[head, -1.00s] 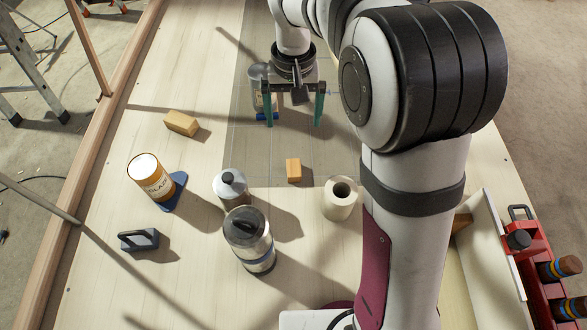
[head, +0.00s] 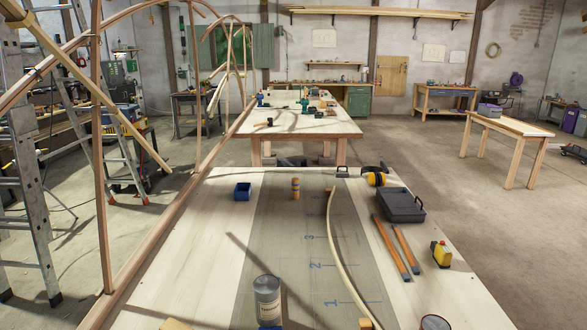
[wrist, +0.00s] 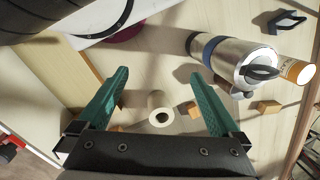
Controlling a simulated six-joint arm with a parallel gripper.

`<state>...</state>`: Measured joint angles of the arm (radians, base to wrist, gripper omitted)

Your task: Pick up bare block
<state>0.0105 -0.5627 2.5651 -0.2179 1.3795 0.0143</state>
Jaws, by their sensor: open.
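Small wooden blocks lie on the pale bench in the wrist view. One block (wrist: 193,111) is just right of a pale roll (wrist: 160,110), between my fingers as pictured. Another block (wrist: 268,107) lies farther right, below a steel flask. A third wooden piece (wrist: 115,128) is partly hidden beside the left finger. I cannot tell which block is the bare one. My gripper (wrist: 158,82) is open, its green fingers apart with nothing held, above the bench. In the head view, only a block's edge (head: 175,324) shows at the bottom, and my gripper is out of view.
The steel flask (wrist: 218,55) and an orange-labelled tin (wrist: 294,71) stand at the right in the wrist view. In the head view, a grey can (head: 268,297) stands near, a curved lath (head: 338,255) lies mid-bench, and a black case (head: 400,205) sits right.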

